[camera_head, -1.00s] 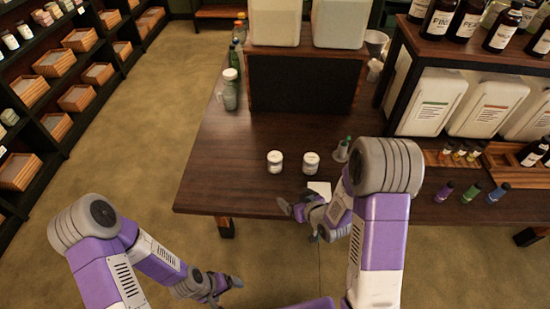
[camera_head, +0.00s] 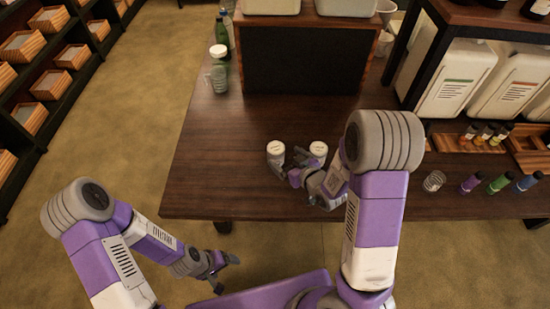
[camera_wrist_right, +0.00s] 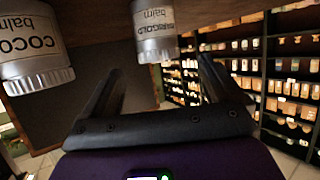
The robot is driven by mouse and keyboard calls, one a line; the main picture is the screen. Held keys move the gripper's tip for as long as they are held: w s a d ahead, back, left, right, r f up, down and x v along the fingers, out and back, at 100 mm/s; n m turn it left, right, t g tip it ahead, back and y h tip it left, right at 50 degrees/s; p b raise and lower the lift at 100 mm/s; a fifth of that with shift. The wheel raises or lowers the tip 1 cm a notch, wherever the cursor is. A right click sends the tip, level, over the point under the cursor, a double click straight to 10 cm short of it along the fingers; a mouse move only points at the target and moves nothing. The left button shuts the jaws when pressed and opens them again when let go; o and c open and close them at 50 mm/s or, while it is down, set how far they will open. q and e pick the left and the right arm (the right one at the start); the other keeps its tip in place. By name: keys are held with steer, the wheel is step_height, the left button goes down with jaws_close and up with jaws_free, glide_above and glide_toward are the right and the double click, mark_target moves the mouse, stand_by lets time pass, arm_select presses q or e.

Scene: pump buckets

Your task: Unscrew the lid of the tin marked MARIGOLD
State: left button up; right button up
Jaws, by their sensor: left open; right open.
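Two small tins with white lids stand on the table. The left one (camera_head: 275,149) appears to be the MARIGOLD tin, whose label reads "MARIGOLD balm" in the right wrist view (camera_wrist_right: 153,25), where it appears upside down. The other tin (camera_head: 318,150) appears to be the one labelled "COCO…" (camera_wrist_right: 32,45); the rest of its word is cut off. My right gripper (camera_head: 294,165) is open and empty, close in front of the tins. In its wrist view the MARIGOLD tin lies ahead, between the finger directions, apart from them. My left gripper (camera_head: 226,272) is open and empty, off the table's front edge.
A dark panel (camera_head: 303,62) stands behind the tins. A clear jar (camera_head: 434,181) and small coloured bottles (camera_head: 498,183) stand right of my right arm. The table's left front (camera_head: 205,185) is clear.

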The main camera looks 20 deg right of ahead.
mark_target(280, 154)
steer(key=shift+w+f, duration=0.1)
steer(key=shift+f, duration=0.3)
steer(key=b+x, duration=0.1)
steer(key=x, duration=0.6)
steer(key=shift+w+b, duration=0.25)
steer(key=shift+b, duration=0.15)
steer(key=shift+r, duration=0.1)
steer(key=c, duration=1.2)
step_height(280, 154, up, 10)
steer(key=p, duration=0.3)
steer(key=o, duration=0.7)
steer(key=c, duration=1)
